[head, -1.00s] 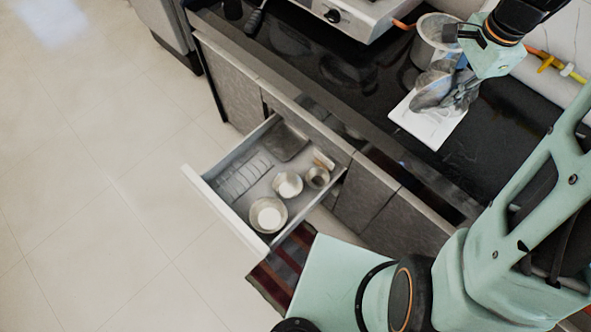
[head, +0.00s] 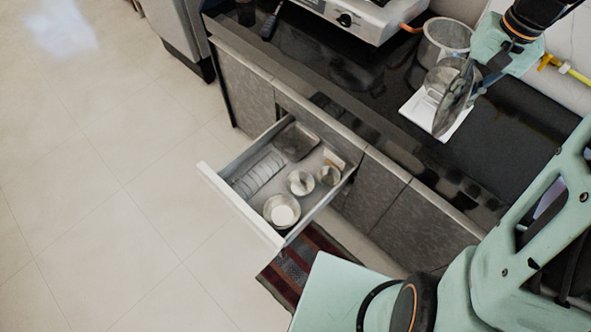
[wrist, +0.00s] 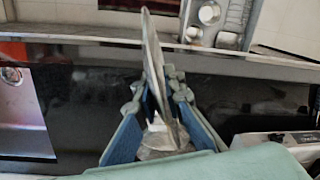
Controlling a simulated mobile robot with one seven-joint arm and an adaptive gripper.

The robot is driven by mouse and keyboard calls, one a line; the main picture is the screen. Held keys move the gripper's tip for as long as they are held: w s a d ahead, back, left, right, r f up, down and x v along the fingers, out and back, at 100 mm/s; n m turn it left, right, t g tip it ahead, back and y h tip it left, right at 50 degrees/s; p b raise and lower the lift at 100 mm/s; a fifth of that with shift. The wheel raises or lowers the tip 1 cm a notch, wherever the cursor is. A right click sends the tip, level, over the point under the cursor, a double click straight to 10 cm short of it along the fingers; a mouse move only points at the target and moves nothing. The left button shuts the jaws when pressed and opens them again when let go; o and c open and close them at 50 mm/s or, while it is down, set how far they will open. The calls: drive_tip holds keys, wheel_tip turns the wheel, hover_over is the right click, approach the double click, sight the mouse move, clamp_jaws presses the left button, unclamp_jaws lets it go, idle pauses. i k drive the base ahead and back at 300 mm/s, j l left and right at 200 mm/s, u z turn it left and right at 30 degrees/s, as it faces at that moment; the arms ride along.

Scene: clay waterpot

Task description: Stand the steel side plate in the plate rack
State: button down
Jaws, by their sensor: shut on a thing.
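The steel side plate (head: 456,100) is held on edge, close to upright, over the counter in the head view. In the wrist view the plate (wrist: 158,60) shows nearly edge-on. My gripper (head: 472,88) is shut on it; in the wrist view the fingers (wrist: 166,88) lie on both its faces. A white flat piece (head: 419,103) lies under the plate on the counter; the plate hides part of it, and I cannot tell if it is the rack's base. I cannot tell whether the plate's lower edge touches it. A ribbed white row (head: 259,173) lies in the open drawer.
A steel pot (head: 443,40) stands behind the plate, close to it. The stove (head: 352,14) is at the back of the counter. The open drawer (head: 238,205) juts out below, with bowls (head: 282,210) and a dark tray (head: 296,141). The dark counter (head: 530,125) right of the plate is clear.

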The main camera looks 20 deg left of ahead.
sight(260, 172)
drive_tip(key=k+j+z, duration=0.15)
drive_tip(key=k+j, duration=0.2)
drive_tip(key=j, duration=0.2)
drive_tip(key=k+j+z, duration=0.15)
drive_tip(key=k+j, duration=0.2)
drive_tip(key=j, duration=0.5)
drive_tip(key=k+j+z, duration=0.1)
drive_tip(key=j, duration=0.2)
drive_tip(key=i+j+z, duration=0.1)
drive_tip(key=j, duration=0.25)
drive_tip(key=i+j, duration=0.1)
drive_tip(key=j, duration=0.25)
drive_tip(key=i+j+z, duration=0.15)
drive_tip(key=j, duration=0.2)
